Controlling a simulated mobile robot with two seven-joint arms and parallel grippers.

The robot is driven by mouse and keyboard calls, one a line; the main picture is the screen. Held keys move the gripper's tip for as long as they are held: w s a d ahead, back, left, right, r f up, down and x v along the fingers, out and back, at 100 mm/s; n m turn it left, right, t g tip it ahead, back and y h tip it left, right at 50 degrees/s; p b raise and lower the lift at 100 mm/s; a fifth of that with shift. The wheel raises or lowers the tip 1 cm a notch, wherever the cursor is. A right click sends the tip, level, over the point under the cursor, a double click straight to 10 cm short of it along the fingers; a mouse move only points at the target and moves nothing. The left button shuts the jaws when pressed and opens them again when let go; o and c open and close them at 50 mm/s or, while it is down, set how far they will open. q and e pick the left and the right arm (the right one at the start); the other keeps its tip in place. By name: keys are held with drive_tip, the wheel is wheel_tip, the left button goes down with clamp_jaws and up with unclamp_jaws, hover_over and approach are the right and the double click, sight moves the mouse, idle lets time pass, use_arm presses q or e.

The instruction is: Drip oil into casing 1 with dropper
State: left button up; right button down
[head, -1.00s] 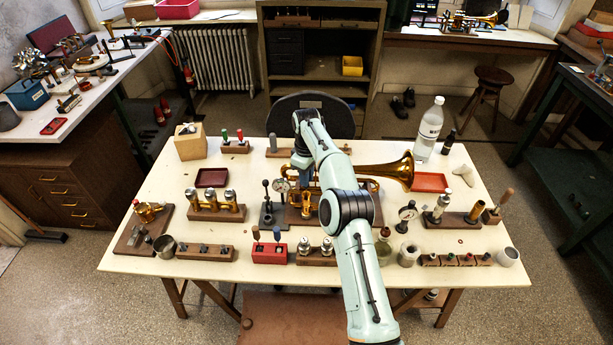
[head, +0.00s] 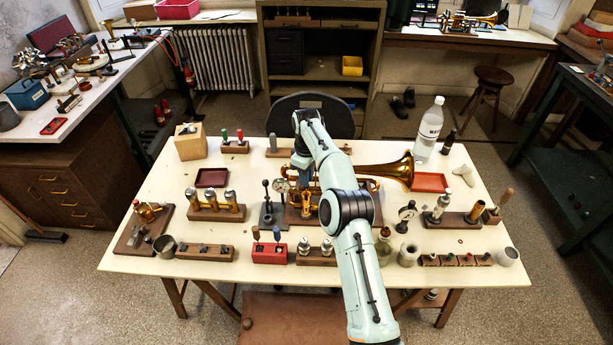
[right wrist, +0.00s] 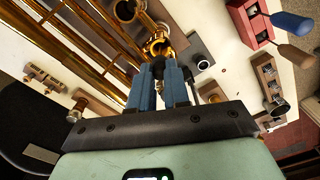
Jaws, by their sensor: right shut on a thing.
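The brass horn lies across the middle of the table, its bell (head: 400,171) pointing right. In the right wrist view its long tubes (right wrist: 70,50) run up the left side, and an open brass casing mouth (right wrist: 158,46) shows just past my fingertips. I cannot tell which casing number it is. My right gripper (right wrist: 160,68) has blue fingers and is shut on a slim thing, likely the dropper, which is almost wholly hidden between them. The fingertips are close to the casing mouth; whether the dropper's tip is inside it cannot be seen. My left gripper is not in view.
A red block with handled tools (head: 270,253) and a wooden holder (head: 317,257) stand at the front. A clear bottle (head: 429,128) stands at the back right.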

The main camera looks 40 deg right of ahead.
drive_tip(key=shift+w+r, duration=0.1)
drive_tip(key=shift+r, duration=2.45)
